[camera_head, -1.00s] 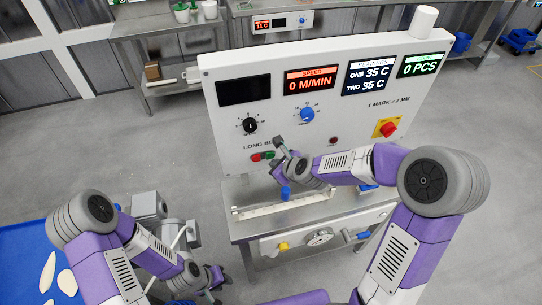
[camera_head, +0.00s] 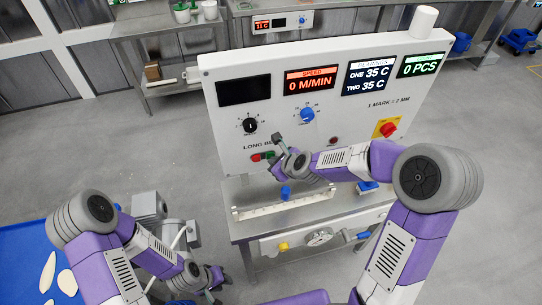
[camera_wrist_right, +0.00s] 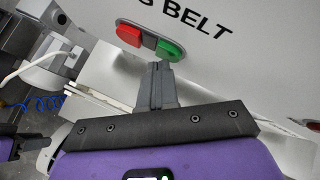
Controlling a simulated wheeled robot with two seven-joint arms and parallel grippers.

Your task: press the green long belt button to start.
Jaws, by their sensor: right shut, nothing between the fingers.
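The green button (camera_head: 269,155) sits beside a red button (camera_head: 256,157) under the LONG BELT lettering on the white control panel (camera_head: 225,125). In the right wrist view the green button (camera_wrist_right: 171,50) is at top centre, right of the red button (camera_wrist_right: 130,35). My right gripper (camera_wrist_right: 158,68) is shut and empty, its fingertips just below the green button in that picture. Whether they touch it I cannot tell. In the head view my right gripper (camera_head: 277,140) is close in front of the panel by the buttons. My left gripper (camera_head: 217,279) hangs low at left; its jaws are unclear.
The panel also has a black knob (camera_head: 250,125), a blue knob (camera_head: 307,115) and a red switch on a yellow plate (camera_head: 388,129). The speed display (camera_head: 311,80) reads 0 M/MIN.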

